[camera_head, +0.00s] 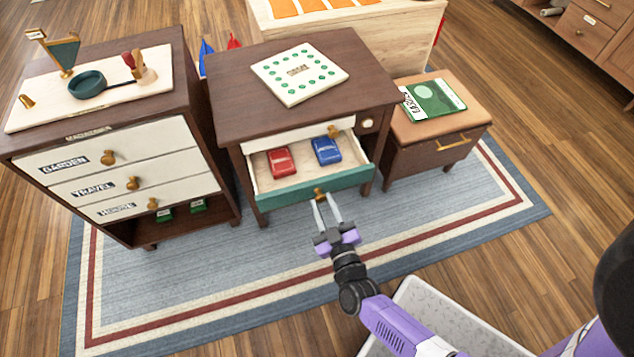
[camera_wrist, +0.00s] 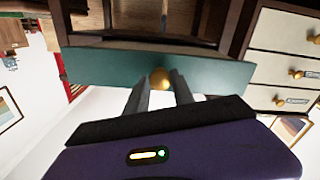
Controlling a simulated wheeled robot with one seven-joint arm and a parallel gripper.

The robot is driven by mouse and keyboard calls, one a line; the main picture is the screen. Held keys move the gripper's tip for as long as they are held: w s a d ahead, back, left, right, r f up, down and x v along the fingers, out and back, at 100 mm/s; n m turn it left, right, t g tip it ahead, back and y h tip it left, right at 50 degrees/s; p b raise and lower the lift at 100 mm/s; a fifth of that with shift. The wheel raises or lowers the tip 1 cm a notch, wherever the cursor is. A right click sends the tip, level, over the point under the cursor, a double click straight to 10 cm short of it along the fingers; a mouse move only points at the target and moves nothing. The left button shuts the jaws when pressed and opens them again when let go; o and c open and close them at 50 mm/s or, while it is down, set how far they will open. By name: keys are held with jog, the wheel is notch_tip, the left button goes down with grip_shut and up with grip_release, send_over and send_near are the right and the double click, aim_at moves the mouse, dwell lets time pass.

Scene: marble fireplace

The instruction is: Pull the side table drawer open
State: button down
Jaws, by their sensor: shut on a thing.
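The side table (camera_head: 228,107) is dark wood and stands in the middle of the head view. In the wrist view the knob (camera_wrist: 160,77) shows between my two grey fingertips, against the teal front (camera_wrist: 100,70). An upper cream drawer (camera_head: 290,134) with a brass knob is shut above it.
A dark cabinet (camera_head: 228,200) with labelled cream drawers stands on the left. A low brown cabinet (camera_head: 420,160) with a green book (camera_head: 433,100) stands on the right. A pale grey tray (camera_head: 440,315) lies below my arm. The blue rug (camera_head: 240,270) before the table is clear.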

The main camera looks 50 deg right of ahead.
jog(key=shift+p+v, duration=0.35)
jog(key=shift+v, duration=2.1)
jog(key=c, duration=1.1)
grip_release()
jog(key=v, duration=0.7)
jog(key=shift+s+a+p, duration=0.25)
jog(key=shift+s+p, duration=0.05)
jog(key=shift+f, duration=0.1)
